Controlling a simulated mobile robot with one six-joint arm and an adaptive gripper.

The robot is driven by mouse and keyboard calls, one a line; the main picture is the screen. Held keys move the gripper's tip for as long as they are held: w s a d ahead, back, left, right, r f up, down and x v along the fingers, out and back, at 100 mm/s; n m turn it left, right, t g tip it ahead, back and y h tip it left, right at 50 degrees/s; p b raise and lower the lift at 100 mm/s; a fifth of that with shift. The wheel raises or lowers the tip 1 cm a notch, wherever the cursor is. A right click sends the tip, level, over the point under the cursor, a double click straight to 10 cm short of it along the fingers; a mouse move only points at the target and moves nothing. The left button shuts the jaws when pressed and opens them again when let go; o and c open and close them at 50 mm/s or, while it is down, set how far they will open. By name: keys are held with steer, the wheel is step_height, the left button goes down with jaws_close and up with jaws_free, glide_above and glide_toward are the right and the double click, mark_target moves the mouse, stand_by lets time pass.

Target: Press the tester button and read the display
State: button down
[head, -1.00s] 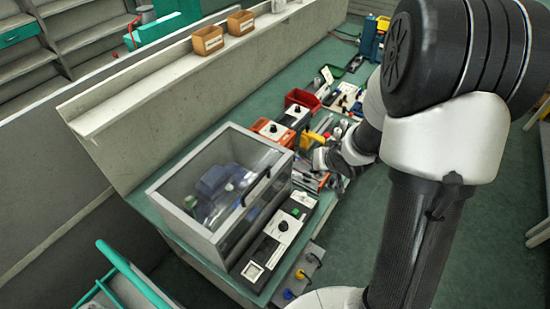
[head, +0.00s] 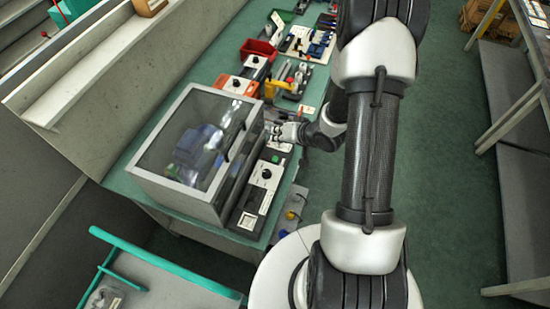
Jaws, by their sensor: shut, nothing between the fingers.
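A long black-and-white control panel (head: 262,182) lies along the front of a clear-lidded grey box (head: 180,195) on the green bench. I take this panel to be the tester. It has a round black knob (head: 266,174) and a pale square window (head: 248,221) at its near end; no reading is legible there. A button near the knob's far side is too small to make out clearly now. My gripper (head: 273,129) is shut and empty, beside the box's far right corner, beyond the panel's far end. I cannot tell its height or whether it touches anything.
A blue pump-like part (head: 198,145) sits inside the lidded box. Beyond are an orange unit with a knob (head: 237,84), a red bin (head: 258,48) and tools. A teal rail (head: 165,262) crosses in front. Green floor at right is open.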

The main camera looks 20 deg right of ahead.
steer(key=b, duration=0.7)
glide_above(277, 157)
step_height(277, 157, down, 8)
steer(key=shift+s+r, duration=0.1)
steer(key=shift+r, duration=0.05)
steer(key=shift+f+b, duration=0.45)
steer(key=shift+f, duration=0.05)
steer(key=shift+f, duration=0.15)
stand_by(0.4)
steer(key=shift+f, duration=0.3)
steer(key=shift+f+b, duration=0.4)
steer(key=shift+b, duration=0.05)
stand_by(0.6)
steer(key=shift+r, duration=0.1)
steer(key=shift+r+p, duration=0.8)
steer(key=shift+p, duration=0.15)
step_height(277, 157, up, 5)
steer(key=p, duration=0.4)
steer(key=shift+p, duration=0.35)
